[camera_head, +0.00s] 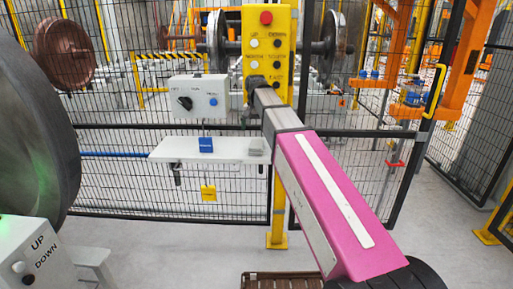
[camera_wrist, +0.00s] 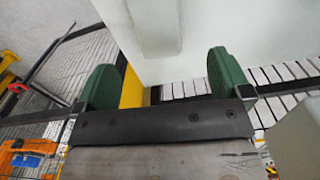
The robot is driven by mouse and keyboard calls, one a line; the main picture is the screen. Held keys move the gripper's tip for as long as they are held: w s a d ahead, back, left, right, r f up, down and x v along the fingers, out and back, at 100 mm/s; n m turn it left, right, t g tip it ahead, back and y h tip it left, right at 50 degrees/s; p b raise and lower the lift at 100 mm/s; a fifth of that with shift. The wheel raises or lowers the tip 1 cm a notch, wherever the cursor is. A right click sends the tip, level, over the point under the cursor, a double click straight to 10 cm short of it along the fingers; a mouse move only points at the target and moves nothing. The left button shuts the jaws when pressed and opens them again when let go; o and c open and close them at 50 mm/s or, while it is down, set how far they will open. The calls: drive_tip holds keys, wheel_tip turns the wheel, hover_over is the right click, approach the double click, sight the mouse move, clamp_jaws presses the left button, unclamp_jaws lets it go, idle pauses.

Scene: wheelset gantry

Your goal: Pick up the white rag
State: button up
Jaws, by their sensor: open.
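A small pale grey-white item (camera_head: 256,147), which looks like the folded white rag, lies at the right end of the white shelf (camera_head: 215,157) on the mesh fence. My arm reaches from the lower right up past the right side of this item, toward the yellow control panel. In the wrist view my gripper (camera_wrist: 165,82) has its two green fingers wide apart with nothing between them. A large pale surface fills the wrist view beyond the fingers; I cannot tell which thing it is. The rag cannot be made out in the wrist view.
A blue block (camera_head: 206,145) sits mid-shelf. A white switch box (camera_head: 199,97) is mounted above it, and a yellow padlock-like tag (camera_head: 208,192) hangs below. The yellow button panel (camera_head: 268,18) stands close by my arm. A white up/down box (camera_head: 35,262) is at lower left.

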sight(257, 143)
wheel_tip(257, 143, down, 9)
drive_tip(key=shift+s+d, duration=0.1)
drive_tip(key=shift+d, duration=0.05)
idle(0.4)
drive_tip(key=shift+c, duration=0.4)
drive_tip(key=c, duration=0.9)
